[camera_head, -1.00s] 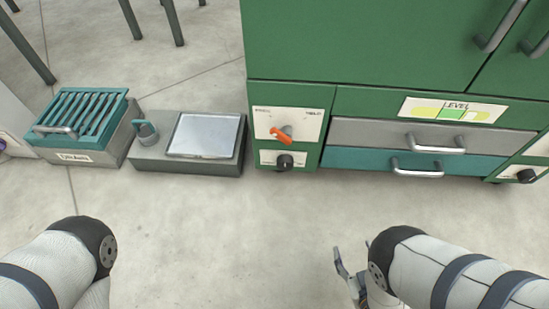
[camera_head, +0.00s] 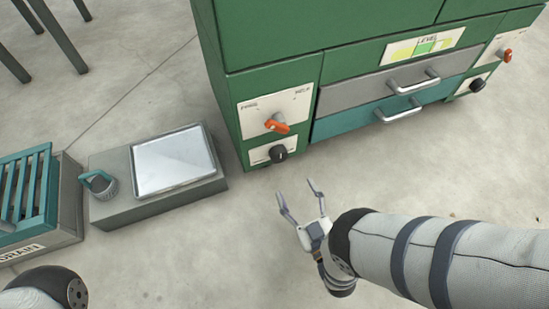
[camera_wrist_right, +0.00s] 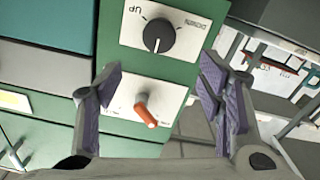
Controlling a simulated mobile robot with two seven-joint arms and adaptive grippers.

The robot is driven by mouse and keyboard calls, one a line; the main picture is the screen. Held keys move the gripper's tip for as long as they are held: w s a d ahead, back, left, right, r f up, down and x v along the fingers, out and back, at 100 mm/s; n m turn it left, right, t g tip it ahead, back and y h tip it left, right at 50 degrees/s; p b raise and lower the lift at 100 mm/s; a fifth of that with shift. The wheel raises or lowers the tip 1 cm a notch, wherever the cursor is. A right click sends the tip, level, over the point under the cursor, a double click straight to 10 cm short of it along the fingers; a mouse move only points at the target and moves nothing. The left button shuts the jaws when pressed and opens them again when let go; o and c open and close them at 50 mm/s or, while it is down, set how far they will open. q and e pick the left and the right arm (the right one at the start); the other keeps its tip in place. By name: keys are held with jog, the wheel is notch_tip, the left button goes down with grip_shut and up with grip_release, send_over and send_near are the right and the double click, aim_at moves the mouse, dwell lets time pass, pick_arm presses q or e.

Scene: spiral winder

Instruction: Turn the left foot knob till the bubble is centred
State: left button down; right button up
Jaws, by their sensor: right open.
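The left foot knob (camera_head: 278,154) is black, on a white plate low on the green cabinet's left front, below an orange lever (camera_head: 277,123). The LEVEL strip (camera_head: 425,45) is yellow-green with a brighter green middle; I cannot make out the bubble. My right gripper (camera_head: 297,190) is open and empty, in front of the knob and apart from it. In the wrist view its fingers (camera_wrist_right: 160,88) frame the orange lever (camera_wrist_right: 146,110). My left gripper is out of view.
Another black knob (camera_head: 477,85) and orange lever (camera_head: 505,54) are at the cabinet's right. Handled drawers (camera_head: 395,87) lie between. A grey block with a metal plate (camera_head: 172,161) and a DRAIN box (camera_head: 68,210) stand left. The floor before the cabinet is clear.

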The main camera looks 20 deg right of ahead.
aim_at(280, 157)
jog(key=w+b, duration=0.4)
jog(key=w, duration=0.7)
jog(key=shift+w+a, duration=0.15)
jog(key=shift+w, duration=0.1)
jog(key=c, duration=1.1)
